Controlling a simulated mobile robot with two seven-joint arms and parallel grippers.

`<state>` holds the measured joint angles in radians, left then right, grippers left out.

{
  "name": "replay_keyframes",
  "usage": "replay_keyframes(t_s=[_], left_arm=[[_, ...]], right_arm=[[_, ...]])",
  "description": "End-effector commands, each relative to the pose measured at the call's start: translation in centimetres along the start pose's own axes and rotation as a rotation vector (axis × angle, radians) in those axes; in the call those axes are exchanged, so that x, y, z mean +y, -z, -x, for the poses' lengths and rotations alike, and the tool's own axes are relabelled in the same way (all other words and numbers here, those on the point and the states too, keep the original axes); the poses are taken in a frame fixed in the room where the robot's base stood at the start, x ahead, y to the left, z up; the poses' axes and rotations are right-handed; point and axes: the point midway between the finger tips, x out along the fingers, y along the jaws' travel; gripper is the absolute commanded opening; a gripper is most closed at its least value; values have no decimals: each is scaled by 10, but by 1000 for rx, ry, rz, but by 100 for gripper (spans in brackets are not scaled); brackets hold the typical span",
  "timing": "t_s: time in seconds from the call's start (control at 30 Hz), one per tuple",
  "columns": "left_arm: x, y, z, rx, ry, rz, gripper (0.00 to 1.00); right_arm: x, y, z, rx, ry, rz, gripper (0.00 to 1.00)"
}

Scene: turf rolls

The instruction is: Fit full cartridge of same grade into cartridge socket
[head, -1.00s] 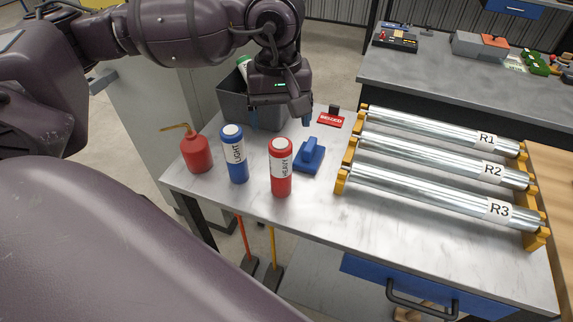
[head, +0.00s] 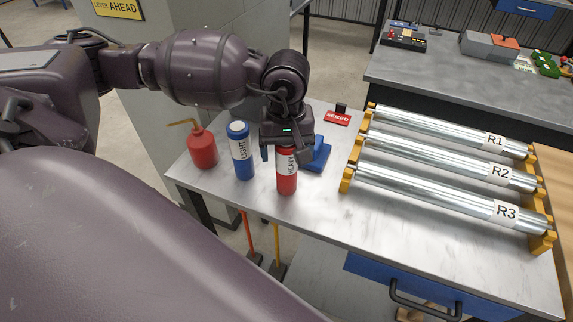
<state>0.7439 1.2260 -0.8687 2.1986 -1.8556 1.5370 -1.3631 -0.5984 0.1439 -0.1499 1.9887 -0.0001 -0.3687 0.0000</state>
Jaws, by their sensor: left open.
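A red cartridge marked HEAVY (head: 287,184) stands upright near the front edge of the grey bench. My left gripper (head: 286,153) is open over its top, with the fingers around or just above the upper end; contact is hard to tell. A blue cartridge marked LIGHT (head: 243,166) stands upright to its left. No cartridge socket can be made out. My right gripper is out of view.
A red oil can (head: 203,150) stands at the left. A blue handled block (head: 319,155) is partly hidden behind my gripper. A red sign (head: 337,118) lies behind. Steel rollers R1, R2 and R3 (head: 430,190) in yellow brackets fill the bench's right.

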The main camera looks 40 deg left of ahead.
Motion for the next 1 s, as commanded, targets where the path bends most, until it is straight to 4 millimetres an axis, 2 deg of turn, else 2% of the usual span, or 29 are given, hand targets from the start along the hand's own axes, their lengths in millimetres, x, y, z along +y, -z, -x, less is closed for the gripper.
replay_keyframes(t_s=[0.3, 0.73, 1.0], left_arm=[[0, 0, -4, 0, -1, 0, 80], [0, 0, -4, 0, -1, 0, 14], [0, 0, -2, 2, -2, 0, 13]], right_arm=[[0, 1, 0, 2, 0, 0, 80], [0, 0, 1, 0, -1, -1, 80], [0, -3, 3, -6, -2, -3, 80]])
